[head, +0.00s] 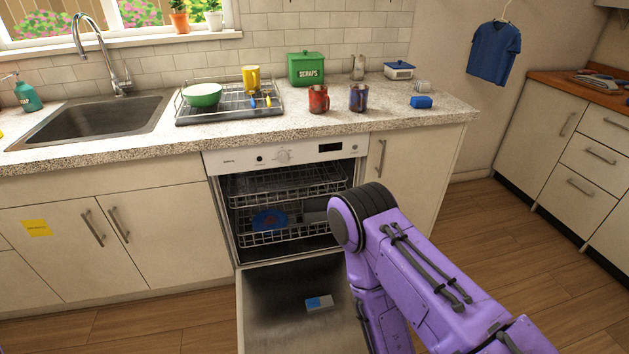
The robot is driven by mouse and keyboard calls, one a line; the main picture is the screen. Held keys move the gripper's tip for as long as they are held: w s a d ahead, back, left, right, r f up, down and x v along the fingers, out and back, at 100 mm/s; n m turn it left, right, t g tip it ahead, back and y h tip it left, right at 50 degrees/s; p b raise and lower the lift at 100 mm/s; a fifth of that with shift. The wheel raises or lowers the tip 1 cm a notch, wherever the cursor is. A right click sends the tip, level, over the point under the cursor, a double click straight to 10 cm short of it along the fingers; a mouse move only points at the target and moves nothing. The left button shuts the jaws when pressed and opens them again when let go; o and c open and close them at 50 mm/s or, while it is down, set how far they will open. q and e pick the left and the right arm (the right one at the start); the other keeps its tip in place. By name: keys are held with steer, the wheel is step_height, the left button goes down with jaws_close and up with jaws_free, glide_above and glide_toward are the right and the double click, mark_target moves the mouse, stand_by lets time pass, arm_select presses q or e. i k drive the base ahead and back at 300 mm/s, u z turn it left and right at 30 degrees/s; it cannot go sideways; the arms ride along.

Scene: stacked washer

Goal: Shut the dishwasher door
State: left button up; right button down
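The dishwasher (284,156) is built in under the counter, and its control panel faces me. Its door (285,290) is folded down and open, with the dark inner side facing up. A small blue and white box (319,304) lies on the inner side of the door. My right arm, purple, comes in from the lower right and covers the right part of the door and the lower right of the opening. My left gripper is not in view.
Two wire racks (287,184) sit inside the machine, the lower one holding a blue plate (269,220). Closed cabinets (150,235) stand to the left. The counter (140,136) holds a sink, a dish rack and mugs. Wooden floor is free at the right.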

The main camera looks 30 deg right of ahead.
mark_target(273, 316)
steer(key=u, duration=0.75)
steer(key=k, duration=0.65)
steer(key=z, duration=0.75)
